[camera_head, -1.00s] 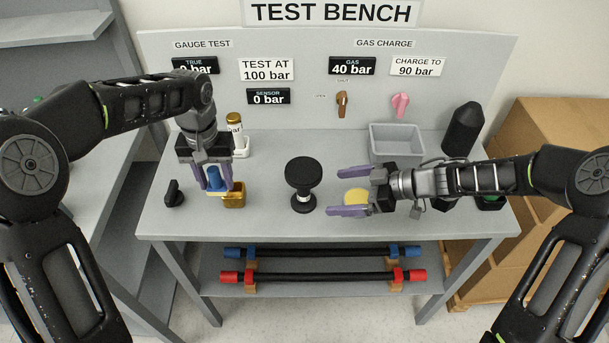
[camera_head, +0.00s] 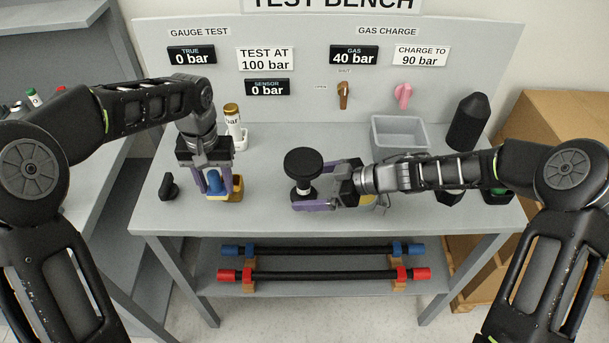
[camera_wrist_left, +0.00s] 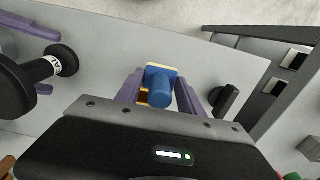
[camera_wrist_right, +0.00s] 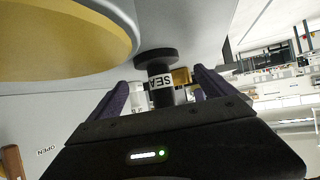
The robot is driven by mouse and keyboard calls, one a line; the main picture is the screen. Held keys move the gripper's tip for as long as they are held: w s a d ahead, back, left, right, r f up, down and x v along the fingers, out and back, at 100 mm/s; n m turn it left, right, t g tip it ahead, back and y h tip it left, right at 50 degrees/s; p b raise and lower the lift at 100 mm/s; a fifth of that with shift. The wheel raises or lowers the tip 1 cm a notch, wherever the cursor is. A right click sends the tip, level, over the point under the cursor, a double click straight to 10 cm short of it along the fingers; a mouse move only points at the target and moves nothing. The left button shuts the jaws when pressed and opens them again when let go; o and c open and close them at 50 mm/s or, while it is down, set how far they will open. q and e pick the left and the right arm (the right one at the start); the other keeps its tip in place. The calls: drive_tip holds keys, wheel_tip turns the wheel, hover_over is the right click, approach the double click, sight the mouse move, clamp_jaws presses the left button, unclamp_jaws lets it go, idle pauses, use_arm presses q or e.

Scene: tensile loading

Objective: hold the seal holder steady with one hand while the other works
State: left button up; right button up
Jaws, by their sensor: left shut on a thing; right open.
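The seal holder appears to be the brass-coloured block (camera_head: 236,188) with a blue cylindrical part (camera_head: 215,184) at it, on the left half of the bench. My left gripper (camera_head: 217,190) points down and is shut on it; the left wrist view shows a finger on either side of the blue part (camera_wrist_left: 159,88). A black spool-shaped tool (camera_head: 303,163) with a wide round top stands upright mid-bench. Its white label, partly readable as "SEA", shows in the right wrist view (camera_wrist_right: 160,82). My right gripper (camera_head: 305,200) is open and level, its fingers on either side of the tool's stem.
A black knob-like piece (camera_head: 168,187) lies left of the holder. A grey bin (camera_head: 399,135) and a black pointed cylinder (camera_head: 468,122) stand at the back right. Blue- and red-ended bars (camera_head: 322,275) rest on the lower shelf.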

drive_tip(key=shift+w+a+f, duration=0.1)
drive_tip(key=shift+a+f, duration=0.15)
drive_tip(key=shift+a, duration=0.1)
drive_tip(key=shift+c, duration=0.5)
drive_tip(key=c, duration=1.8)
